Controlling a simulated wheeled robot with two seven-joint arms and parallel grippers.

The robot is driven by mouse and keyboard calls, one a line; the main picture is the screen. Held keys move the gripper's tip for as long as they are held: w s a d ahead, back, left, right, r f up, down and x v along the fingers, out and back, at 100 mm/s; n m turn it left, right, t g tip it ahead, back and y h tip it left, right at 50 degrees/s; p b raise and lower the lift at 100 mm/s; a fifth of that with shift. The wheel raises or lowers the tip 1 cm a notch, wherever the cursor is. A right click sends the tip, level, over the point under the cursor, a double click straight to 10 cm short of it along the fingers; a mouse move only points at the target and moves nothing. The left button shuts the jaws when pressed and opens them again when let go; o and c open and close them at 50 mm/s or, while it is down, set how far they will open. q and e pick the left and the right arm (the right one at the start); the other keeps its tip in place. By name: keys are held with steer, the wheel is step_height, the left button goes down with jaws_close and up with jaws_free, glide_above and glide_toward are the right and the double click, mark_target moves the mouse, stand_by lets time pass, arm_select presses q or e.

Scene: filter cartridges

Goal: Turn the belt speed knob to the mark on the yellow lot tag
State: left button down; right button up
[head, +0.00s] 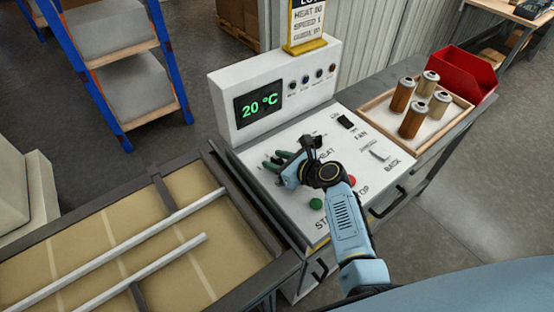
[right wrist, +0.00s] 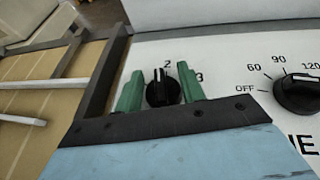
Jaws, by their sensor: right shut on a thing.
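The black belt speed knob (right wrist: 162,90) shows in the right wrist view between the green fingertips of my right gripper (right wrist: 158,88). The gripper is shut on it. Its pale pointer line points up the panel, near the 2; a 3 shows to the right, and other marks are hidden. In the head view my right gripper (head: 276,160) is at the left part of the white control panel (head: 250,157) and hides the knob. The yellow lot tag (head: 306,46) stands on top of the console; its middle line reads SPEED 1. My left gripper is not in view.
The heat knob (right wrist: 297,95) is to the right of the speed knob. A green button (head: 316,204) and a red button (head: 351,181) are near my right arm. A tray (head: 452,124) of several cartridges and a red bin (head: 466,72) stand at right. A conveyor (head: 85,248) adjoins at left.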

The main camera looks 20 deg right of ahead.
steer(key=n+g+y, duration=0.2)
steer(key=shift+d+f+n, duration=0.1)
steer(key=shift+n, duration=0.3)
steer(key=shift+n+g+y+b, duration=0.5)
steer(key=shift+n+g+y, duration=0.4)
steer(key=shift+f+n+g+y+b, duration=0.1)
steer(key=shift+n+g+y+b, duration=0.65)
steer(key=shift+n+g, duration=0.45)
steer(key=shift+n+g+y+b, duration=0.45)
steer(key=shift+n+g+b, duration=0.65)
steer(key=shift+n+g, duration=0.35)
steer(key=shift+s+g, duration=0.1)
steer(key=shift+g, duration=0.15)
steer(key=o, duration=0.8)
